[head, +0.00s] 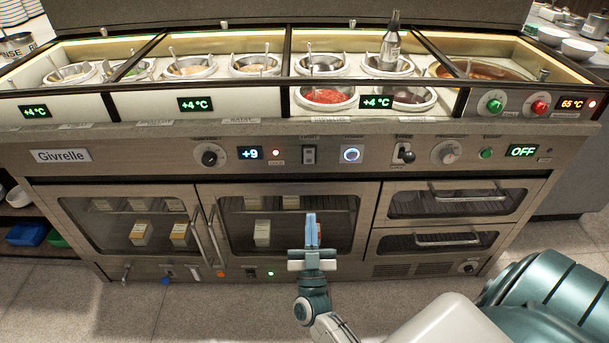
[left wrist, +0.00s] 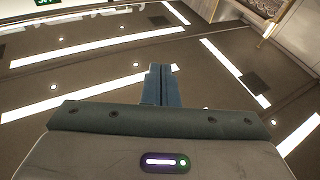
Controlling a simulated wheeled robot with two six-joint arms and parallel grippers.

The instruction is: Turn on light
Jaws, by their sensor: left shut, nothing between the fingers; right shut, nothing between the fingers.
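The steel counter front carries a row of controls in the head view. A dark rocker switch (head: 309,155) sits left of a round button with a lit blue-white ring (head: 351,155). A small lever (head: 405,152) is further right; the small labels are too blurred to read. My right gripper (head: 311,218) is shut and empty, pointing up in front of the middle glass door, below the rocker switch and apart from the panel in the picture. My left gripper (left wrist: 161,72) shows only in the left wrist view, shut and empty.
Sauce wells (head: 325,64) with ladles line the counter top, and a bottle (head: 391,42) stands among them. Door handles (head: 215,235) stick out below the panel. Knobs (head: 209,155) and displays (head: 523,151) flank the controls. The left wrist view shows a dark surface with white light strips (left wrist: 98,47).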

